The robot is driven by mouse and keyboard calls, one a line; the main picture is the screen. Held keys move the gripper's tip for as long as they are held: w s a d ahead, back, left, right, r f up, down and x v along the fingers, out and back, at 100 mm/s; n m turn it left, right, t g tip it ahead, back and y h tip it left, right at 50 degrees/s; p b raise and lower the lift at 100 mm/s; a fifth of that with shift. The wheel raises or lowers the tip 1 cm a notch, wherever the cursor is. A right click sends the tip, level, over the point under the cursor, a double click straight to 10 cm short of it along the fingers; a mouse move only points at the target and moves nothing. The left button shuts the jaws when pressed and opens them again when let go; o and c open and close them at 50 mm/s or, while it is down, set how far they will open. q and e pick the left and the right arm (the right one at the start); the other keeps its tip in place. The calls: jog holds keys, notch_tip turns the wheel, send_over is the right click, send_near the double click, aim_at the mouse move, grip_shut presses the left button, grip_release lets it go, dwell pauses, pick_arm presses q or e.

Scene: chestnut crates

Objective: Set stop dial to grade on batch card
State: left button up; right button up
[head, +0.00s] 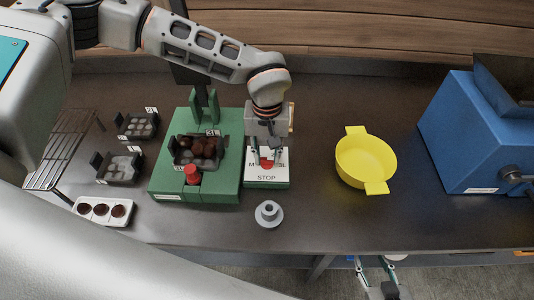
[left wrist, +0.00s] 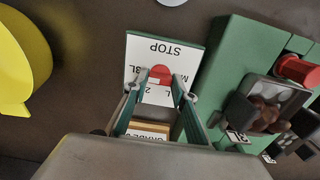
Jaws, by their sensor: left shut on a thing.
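The stop dial is a red knob (head: 267,163) on a white panel (head: 266,180) marked STOP, with letters such as M and L around the knob. The knob (left wrist: 161,74) also shows in the left wrist view, where the panel reads upside down. My left gripper (left wrist: 171,84) is shut on the knob, one finger on each side; it comes from above in the head view (head: 267,154). The knob's pointer cannot be made out. A small card (head: 212,132), seemingly marked 3L, stands at the crate (head: 180,159) on the green machine (head: 222,188). My right gripper (head: 372,262) is open and empty.
A yellow bowl (head: 364,161) stands right of the panel and a blue machine (head: 465,140) farther right. A grey flanged piece (head: 268,214) sits in front. Small dark crates (head: 135,125), a white tray (head: 106,222) and a wire rack (head: 55,150) are at left.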

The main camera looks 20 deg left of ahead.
aim_at(267, 159)
pick_arm(q)
jog(key=shift+w+r, duration=0.1)
jog(key=shift+r, duration=0.05)
jog(key=o, duration=1.1)
notch_tip(267, 159, up, 12)
jog(key=shift+s, duration=0.2)
dwell(0.4)
